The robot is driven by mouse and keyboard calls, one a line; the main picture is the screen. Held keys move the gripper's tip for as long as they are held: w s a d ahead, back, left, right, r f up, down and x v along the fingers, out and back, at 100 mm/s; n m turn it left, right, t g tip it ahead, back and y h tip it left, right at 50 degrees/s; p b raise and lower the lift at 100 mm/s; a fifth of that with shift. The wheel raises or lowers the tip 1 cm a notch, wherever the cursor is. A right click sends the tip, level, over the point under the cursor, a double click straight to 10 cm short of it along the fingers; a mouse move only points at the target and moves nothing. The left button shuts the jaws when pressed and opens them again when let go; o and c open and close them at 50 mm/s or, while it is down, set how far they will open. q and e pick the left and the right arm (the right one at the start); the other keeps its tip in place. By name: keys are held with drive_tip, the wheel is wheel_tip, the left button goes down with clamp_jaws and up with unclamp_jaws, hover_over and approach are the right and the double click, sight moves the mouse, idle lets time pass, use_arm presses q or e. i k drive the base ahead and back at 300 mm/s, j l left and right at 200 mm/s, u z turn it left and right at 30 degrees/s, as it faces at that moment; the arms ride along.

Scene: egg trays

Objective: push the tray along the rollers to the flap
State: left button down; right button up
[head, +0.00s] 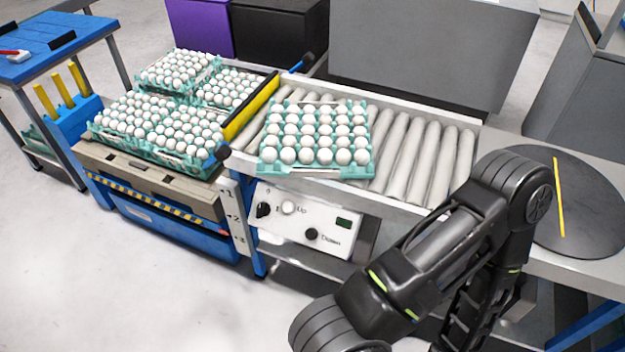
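A turquoise tray (267,167) full of white eggs sits on the left part of the grey rollers (412,150). At the left end of the rollers is a yellow bar with black edges, which looks like the flap (250,107). The tray is close to the flap's right side; I cannot tell whether they touch. One of my black arms reaches in from the lower right, in front of the rollers and apart from the tray. Neither gripper shows.
Left of the flap, several egg trays (165,145) rest on a lift table (150,175). A control panel (308,220) is on the conveyor's front. A dark round plate (590,205) lies at the right end. The rollers right of the tray are clear.

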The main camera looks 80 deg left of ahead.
sight(315, 135)
drive_tip(key=i+j, duration=0.1)
drive_tip(key=i, duration=0.3)
drive_tip(key=u, duration=2.45)
